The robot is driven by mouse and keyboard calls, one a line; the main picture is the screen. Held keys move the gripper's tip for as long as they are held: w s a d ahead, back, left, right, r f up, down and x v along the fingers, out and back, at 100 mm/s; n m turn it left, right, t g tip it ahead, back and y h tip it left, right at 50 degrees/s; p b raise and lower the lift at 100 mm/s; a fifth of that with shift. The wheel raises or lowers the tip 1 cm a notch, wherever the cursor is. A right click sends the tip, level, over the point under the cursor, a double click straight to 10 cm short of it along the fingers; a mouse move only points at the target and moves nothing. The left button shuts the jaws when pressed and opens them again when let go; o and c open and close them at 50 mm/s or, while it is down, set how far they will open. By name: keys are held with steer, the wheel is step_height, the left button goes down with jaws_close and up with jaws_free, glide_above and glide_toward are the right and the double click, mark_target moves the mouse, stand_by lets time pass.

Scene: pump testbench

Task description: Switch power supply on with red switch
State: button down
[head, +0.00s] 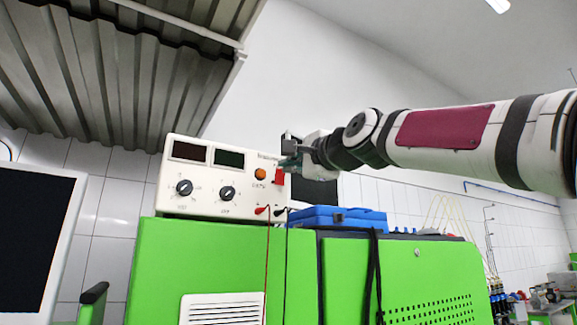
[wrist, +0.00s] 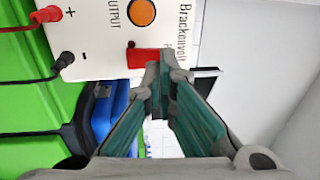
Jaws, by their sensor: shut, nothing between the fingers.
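The white power supply (head: 208,205) stands on a green cabinet and has two dark displays and two black knobs. Its red switch (head: 280,178) is at the right edge of the front panel. The red switch also shows in the wrist view (wrist: 141,57), just left of the fingertips. My gripper (head: 289,162) is shut and empty, with its tips at the upper part of the switch in the head view. In the wrist view the closed fingertips (wrist: 160,72) overlap the switch's right end; I cannot tell whether they touch it. Whether the switch is on or off is unclear.
An orange round button (head: 260,174) sits left of the switch. Red and black leads plug in below it and hang over the green cabinet (head: 200,262). A blue case (head: 335,218) lies on the cabinet to the right. A dark screen stands at far left.

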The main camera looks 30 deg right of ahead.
steer(key=shift+w+r, duration=0.1)
steer(key=shift+w, duration=0.75)
